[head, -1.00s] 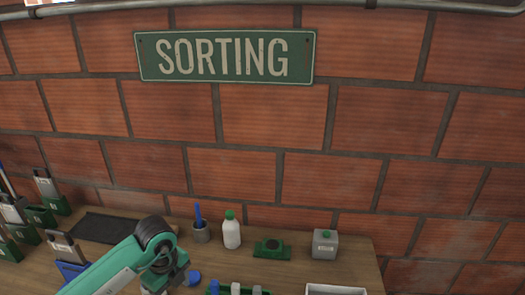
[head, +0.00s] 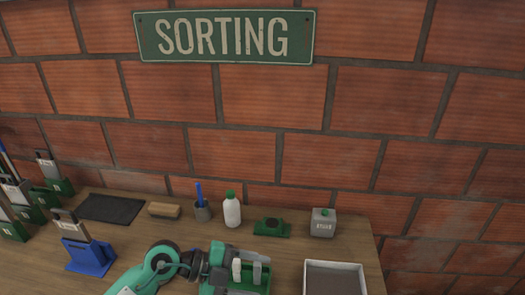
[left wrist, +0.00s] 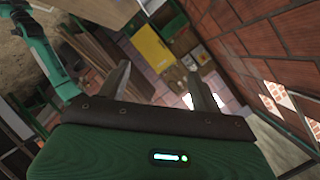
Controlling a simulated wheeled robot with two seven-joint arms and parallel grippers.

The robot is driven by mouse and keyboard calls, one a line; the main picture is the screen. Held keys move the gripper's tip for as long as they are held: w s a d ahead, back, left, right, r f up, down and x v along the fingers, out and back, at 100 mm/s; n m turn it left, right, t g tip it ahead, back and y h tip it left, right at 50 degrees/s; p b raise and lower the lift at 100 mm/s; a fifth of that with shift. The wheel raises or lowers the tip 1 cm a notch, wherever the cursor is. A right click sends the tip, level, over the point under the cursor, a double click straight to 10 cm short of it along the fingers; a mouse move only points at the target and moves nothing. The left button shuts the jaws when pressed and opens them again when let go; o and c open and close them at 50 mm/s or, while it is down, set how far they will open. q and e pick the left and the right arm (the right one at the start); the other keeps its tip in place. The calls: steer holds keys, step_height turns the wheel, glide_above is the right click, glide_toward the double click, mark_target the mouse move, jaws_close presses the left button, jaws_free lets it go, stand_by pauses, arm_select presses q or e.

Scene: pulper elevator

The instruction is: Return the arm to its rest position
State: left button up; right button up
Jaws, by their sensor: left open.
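My left arm (head: 150,270), green with dark joints, reaches in at the bottom of the head view, low over the front of the bench. My left gripper (left wrist: 164,88) shows clearly in the left wrist view. Its two grey fingers are wide apart with nothing between them. Beyond them are the room's floor and a yellow object, with the brick wall at the right. My right gripper is not in view.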

arm_select(q)
step_height(320, 180, up, 9)
steer(key=n+t+h, duration=0.3)
steer(key=t+h, duration=0.3)
steer(key=w+a+r+n+t+y, duration=0.35)
steer(key=a+n+t, duration=0.25)
steer(key=n+t, duration=0.45)
steer(key=s+a+f+n+g+y, duration=0.2)
steer(key=a+f+n+y, duration=1.25)
steer(key=y, duration=0.35)
steer(key=s+f+m+g+h, duration=0.2)
steer(key=s+f+g, duration=1.15)
steer(key=s, duration=0.65)
step_height(320, 180, down, 30)
steer(key=s+a+f, duration=0.1)
steer(key=s+f, duration=0.8)
steer(key=f, duration=0.1)
steer(key=s+a+f, duration=0.2)
steer(key=s+f, duration=0.8)
steer(key=f, duration=0.1)
steer(key=shift+s+a+f+g, duration=0.15)
steer(key=shift+s+a+g, duration=0.1)
steer(key=shift+g, duration=0.15)
